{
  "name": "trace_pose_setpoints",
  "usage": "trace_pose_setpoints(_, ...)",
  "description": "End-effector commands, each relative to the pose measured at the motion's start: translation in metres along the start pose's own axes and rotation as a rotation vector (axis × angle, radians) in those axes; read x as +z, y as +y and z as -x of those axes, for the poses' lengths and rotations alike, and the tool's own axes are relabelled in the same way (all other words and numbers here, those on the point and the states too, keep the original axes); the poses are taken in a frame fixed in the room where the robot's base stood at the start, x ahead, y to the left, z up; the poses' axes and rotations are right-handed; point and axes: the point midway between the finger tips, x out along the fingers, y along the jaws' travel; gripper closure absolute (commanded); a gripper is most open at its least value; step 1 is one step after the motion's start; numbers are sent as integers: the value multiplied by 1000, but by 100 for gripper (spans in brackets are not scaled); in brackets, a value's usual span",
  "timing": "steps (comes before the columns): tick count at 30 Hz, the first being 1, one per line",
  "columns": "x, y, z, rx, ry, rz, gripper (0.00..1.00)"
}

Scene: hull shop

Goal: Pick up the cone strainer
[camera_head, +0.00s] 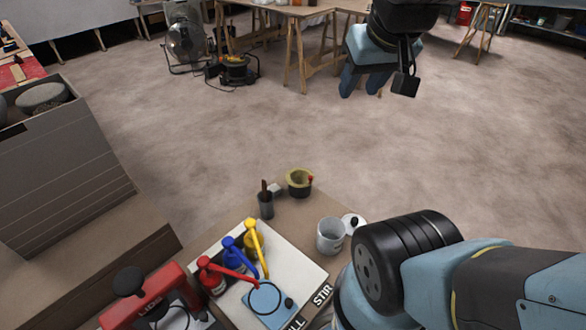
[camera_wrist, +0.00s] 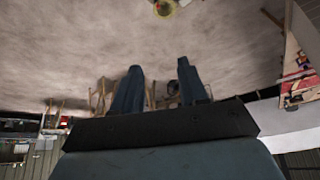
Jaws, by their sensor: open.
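I cannot surely pick out a cone strainer in either view. The yellowish round cup (camera_head: 299,182) with a dark inside and a small red spot stands at the far corner of the worktop in the head view. A similar yellow round thing (camera_wrist: 164,6) is cut off at the top edge of the wrist view. My gripper (camera_head: 362,92) is raised in the air, shown against the floor beyond the worktop. Its two fingers (camera_wrist: 159,67) are apart with nothing between them. It is well away from the things on the worktop.
The worktop holds a white cup (camera_head: 331,236), a dark holder (camera_head: 266,206), red, blue and yellow pumps (camera_head: 233,255), a blue plate (camera_head: 266,299) and a red tool (camera_head: 145,298). A grey cabinet (camera_head: 60,170) stands left. Open floor (camera_head: 220,130) lies beyond.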

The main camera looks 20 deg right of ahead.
Motion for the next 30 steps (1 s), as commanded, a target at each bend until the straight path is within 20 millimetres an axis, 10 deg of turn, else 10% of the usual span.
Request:
trace_pose_setpoints(13,-18,-2,-21,-36,-47,-70,52)
trace_pose_setpoints(30,-77,-13,-147,-86,-260,-424,52)
